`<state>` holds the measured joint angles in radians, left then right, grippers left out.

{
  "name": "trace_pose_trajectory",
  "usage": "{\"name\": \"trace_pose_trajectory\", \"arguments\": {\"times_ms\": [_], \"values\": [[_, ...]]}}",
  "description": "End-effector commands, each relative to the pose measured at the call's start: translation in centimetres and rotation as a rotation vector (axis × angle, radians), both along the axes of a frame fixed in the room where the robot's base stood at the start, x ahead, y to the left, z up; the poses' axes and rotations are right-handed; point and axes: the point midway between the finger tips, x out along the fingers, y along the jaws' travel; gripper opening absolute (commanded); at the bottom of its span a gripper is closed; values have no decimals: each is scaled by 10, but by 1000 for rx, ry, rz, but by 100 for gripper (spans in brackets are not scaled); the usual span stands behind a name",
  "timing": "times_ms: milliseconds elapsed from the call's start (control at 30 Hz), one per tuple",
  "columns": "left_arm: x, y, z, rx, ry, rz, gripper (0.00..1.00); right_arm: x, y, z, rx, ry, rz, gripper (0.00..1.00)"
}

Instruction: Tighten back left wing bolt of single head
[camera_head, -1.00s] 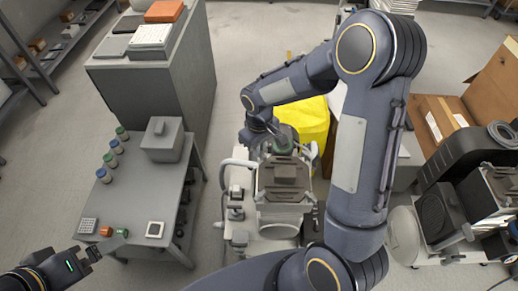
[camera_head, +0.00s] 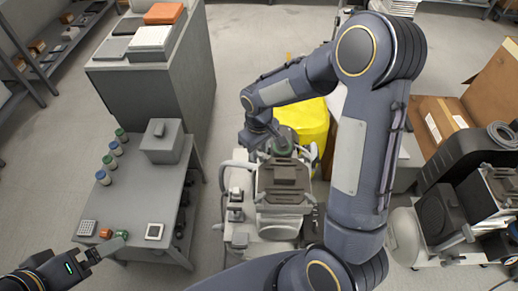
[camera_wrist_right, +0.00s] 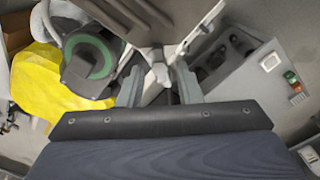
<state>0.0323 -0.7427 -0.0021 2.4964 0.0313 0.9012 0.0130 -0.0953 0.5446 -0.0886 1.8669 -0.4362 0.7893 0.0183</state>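The single-head compressor (camera_head: 283,185) stands in the middle of the head view, with a dark ribbed top and a pale base. My right gripper reaches down behind its top; its fingertips are hidden there in the head view. In the right wrist view the right gripper (camera_wrist_right: 160,84) has its two grey fingers apart, with a small pale piece (camera_wrist_right: 155,78) between them. I cannot tell whether this is the wing bolt or whether the fingers touch it. A dark round part with a green ring (camera_wrist_right: 88,62) is beside the left finger. My left gripper (camera_head: 112,246) is by the table's front edge, its opening unclear.
A grey table (camera_head: 150,205) at left bears several jars, a grey box (camera_head: 162,141) and small items. A yellow bag (camera_head: 306,124) lies behind the compressor. Another compressor (camera_head: 450,215) and cardboard boxes (camera_head: 440,115) stand at right.

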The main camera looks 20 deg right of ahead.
Motion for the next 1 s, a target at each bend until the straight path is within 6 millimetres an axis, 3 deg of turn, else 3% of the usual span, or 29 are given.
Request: {"name": "trace_pose_trajectory", "arguments": {"times_ms": [300, 500, 1000], "values": [[0, 0, 4, 0, 0, 0, 100, 1, 0, 50, 1, -7, 0, 32], [0, 0, 5, 0, 0, 0, 100, 1, 0, 73, 1, -4, 0, 32], [0, 0, 5, 0, 0, 0, 100, 0, 0, 76, 1, -2, 0, 32]]}}
